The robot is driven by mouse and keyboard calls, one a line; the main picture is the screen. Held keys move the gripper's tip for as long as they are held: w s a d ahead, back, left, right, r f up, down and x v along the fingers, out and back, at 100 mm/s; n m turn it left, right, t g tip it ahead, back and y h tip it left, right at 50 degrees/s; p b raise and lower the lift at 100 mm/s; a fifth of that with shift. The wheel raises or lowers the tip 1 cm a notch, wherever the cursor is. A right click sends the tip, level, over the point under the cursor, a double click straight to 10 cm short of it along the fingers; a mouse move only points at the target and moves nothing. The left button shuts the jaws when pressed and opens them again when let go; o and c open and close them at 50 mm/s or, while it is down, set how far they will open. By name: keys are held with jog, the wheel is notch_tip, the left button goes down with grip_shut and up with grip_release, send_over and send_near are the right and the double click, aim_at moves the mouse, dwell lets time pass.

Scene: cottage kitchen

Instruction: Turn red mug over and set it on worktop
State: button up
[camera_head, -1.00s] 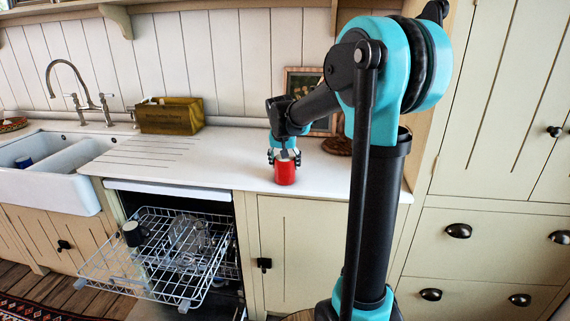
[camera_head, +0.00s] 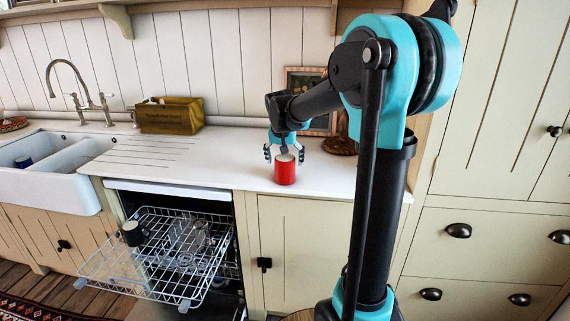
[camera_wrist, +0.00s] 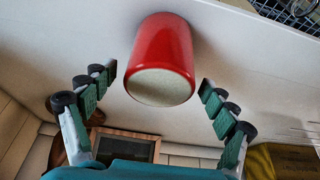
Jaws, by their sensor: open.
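The red mug (camera_head: 285,174) stands on the white worktop (camera_head: 235,170) near its front edge, right of the dishwasher. In the wrist view the mug (camera_wrist: 165,45) shows a pale, flat-looking end facing my gripper, with a rounded red edge and no opening visible; it looks upside down. No handle shows. My gripper (camera_head: 284,153) is open just above and behind the mug. In the wrist view its fingers are spread on both sides of the mug, with gaps, and hold nothing.
The dishwasher's pulled-out rack (camera_head: 165,262) holds a dark mug (camera_head: 134,233) and glasses. A sink (camera_head: 45,180) with a tap is at the left. A yellow-brown box (camera_head: 170,116) stands against the back wall. A picture frame and round board are behind my arm. The worktop left of the mug is clear.

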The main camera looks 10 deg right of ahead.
jog(key=v, duration=1.1)
jog(key=s+d+f+n, duration=0.1)
jog(key=s+d+f, duration=0.1)
jog(key=s+f, duration=1.1)
jog(key=s+d+f+n+y, duration=0.1)
jog(key=s+d+f+n, duration=0.1)
jog(key=s+f, duration=1.1)
jog(key=shift+s+d+f+n, duration=0.3)
jog(key=shift+d+f, duration=0.25)
jog(key=shift+d, duration=0.1)
jog(key=shift+o, duration=0.4)
